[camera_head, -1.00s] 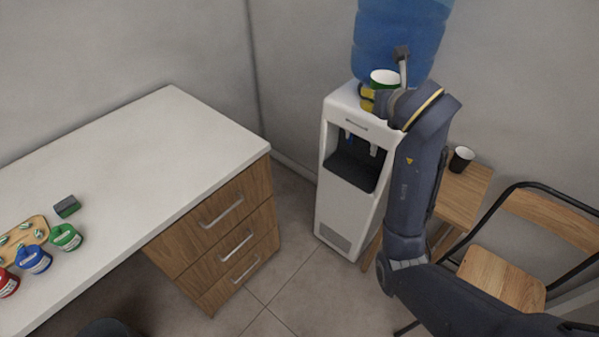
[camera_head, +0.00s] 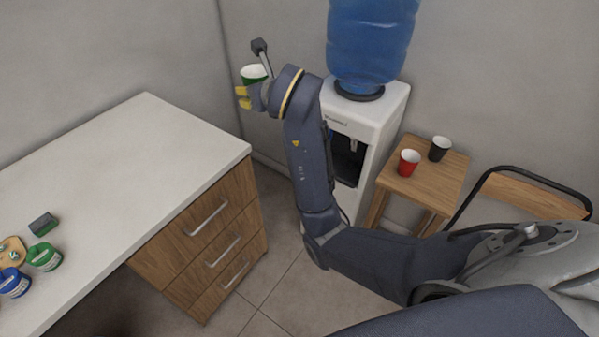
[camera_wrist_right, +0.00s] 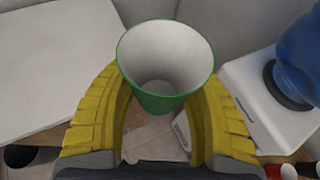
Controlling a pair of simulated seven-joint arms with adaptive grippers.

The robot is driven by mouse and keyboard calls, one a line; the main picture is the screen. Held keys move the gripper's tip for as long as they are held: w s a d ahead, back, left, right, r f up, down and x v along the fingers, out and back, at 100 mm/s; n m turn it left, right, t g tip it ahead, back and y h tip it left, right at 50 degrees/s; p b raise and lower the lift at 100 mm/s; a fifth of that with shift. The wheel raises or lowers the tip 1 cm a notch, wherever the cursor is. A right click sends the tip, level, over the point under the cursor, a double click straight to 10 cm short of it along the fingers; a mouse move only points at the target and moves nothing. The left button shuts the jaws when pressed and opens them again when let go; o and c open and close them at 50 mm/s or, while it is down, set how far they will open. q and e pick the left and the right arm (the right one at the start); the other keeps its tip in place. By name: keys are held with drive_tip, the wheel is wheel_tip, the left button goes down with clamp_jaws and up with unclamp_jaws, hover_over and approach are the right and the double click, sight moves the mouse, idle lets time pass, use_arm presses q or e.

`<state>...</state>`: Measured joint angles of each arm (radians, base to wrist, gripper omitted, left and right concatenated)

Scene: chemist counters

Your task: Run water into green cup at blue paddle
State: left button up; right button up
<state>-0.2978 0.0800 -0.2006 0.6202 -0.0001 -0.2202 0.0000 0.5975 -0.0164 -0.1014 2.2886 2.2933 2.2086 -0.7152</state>
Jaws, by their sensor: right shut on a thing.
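My right gripper (camera_head: 243,97) is shut on the green cup (camera_head: 254,78) and holds it upright in the air, left of the water dispenser (camera_head: 393,108). In the right wrist view the yellow fingers (camera_wrist_right: 160,118) sit on both sides of the cup (camera_wrist_right: 165,68), whose white inside looks empty. The dispenser carries a large blue bottle (camera_head: 370,40). Its dark tap recess (camera_head: 348,170) is partly hidden behind my right arm, and I cannot make out a blue paddle. My left gripper is not in view.
A white counter (camera_head: 130,150) with wooden drawers stands left, holding green (camera_head: 44,257) and blue (camera_head: 14,284) containers and a sponge-like block (camera_head: 43,223). A wooden stool (camera_head: 440,180) bears a red cup (camera_head: 409,163) and a black cup (camera_head: 440,149). A chair (camera_head: 530,195) stands at right.

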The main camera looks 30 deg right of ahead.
sight(330, 134)
drive_tip(key=w+d+f+m+g+h, duration=0.1)
drive_tip(key=w+d+f+m+h, duration=0.4)
drive_tip(key=d+f, duration=0.4)
drive_tip(key=shift+w+f+h, duration=0.2)
drive_tip(key=shift+f+h, duration=0.2)
drive_tip(key=shift+f, duration=0.1)
drive_tip(key=d+f+m+g+h, duration=0.1)
drive_tip(key=d+f, duration=0.1)
drive_tip(key=f, duration=0.1)
drive_tip(key=w+d+f+m+g+h, duration=0.1)
drive_tip(key=d+f, duration=0.1)
drive_tip(key=f, duration=0.2)
drive_tip(key=d+f+m+h, duration=0.1)
drive_tip(key=d+f, duration=0.1)
drive_tip(key=f, duration=0.1)
drive_tip(key=shift+w+d+f+m+g, duration=0.15)
drive_tip(key=shift+w+f+m+g, duration=0.1)
drive_tip(key=shift+f+m+g, duration=0.15)
drive_tip(key=shift+m+g+h, duration=0.4)
drive_tip(key=shift+m+h, duration=0.1)
drive_tip(key=shift+m, duration=0.1)
drive_tip(key=f, duration=0.7)
drive_tip(key=s+f, duration=0.1)
drive_tip(key=f, duration=0.6)
drive_tip(key=d+f, duration=0.1)
drive_tip(key=f, duration=0.6)
drive_tip(key=shift+s, duration=0.4)
drive_tip(key=shift+w+r, duration=0.1)
